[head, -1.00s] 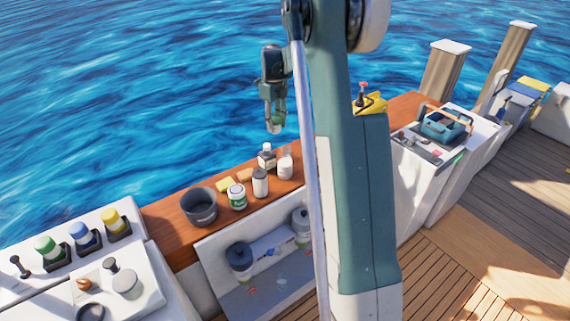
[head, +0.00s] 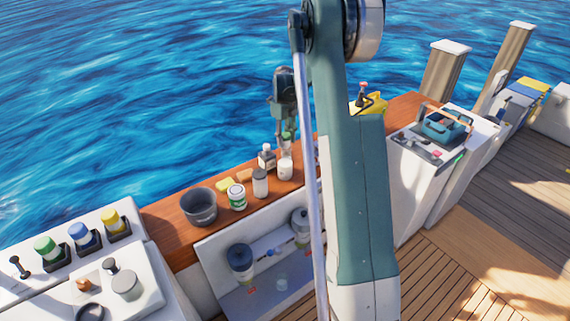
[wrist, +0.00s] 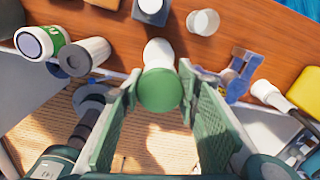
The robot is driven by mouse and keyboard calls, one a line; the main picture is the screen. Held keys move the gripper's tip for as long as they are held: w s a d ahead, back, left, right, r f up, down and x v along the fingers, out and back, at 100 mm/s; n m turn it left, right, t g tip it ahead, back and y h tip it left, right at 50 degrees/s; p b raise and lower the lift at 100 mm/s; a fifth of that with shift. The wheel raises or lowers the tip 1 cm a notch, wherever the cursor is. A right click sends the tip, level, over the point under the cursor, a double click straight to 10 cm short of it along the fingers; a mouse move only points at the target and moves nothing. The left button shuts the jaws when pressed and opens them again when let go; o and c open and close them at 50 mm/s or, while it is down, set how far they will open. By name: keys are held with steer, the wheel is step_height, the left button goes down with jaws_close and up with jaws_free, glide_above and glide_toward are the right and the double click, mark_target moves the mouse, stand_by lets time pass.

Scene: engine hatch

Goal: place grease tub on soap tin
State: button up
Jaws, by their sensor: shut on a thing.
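My gripper (head: 287,145) is shut on a small container with a round green top (wrist: 160,90), which I take to be the grease tub; in the wrist view it is between the fingers. A white container (head: 285,168) stands on the wooden ledge just below the gripper. The white shape beyond the green top in the wrist view may be this container or the tub's own body, and I cannot tell if they touch. A tin with a green and white label (head: 237,197) stands further left. Which container is the soap tin I cannot tell.
A blue object (wrist: 240,75) is right of my fingers. Water lies behind.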

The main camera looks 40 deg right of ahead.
glide_above(285, 162)
steer(key=shift+f, duration=3.1)
steer(key=shift+f, duration=1.85)
steer(key=shift+f+b, duration=0.2)
steer(key=shift+b, duration=0.2)
steer(key=o, duration=0.9)
steer(key=shift+o, duration=0.2)
steer(key=shift+r, duration=0.15)
step_height(285, 162, up, 12)
steer(key=shift+s+a+r+p, duration=0.1)
steer(key=shift+a+p, duration=0.05)
steer(key=shift+p, duration=0.3)
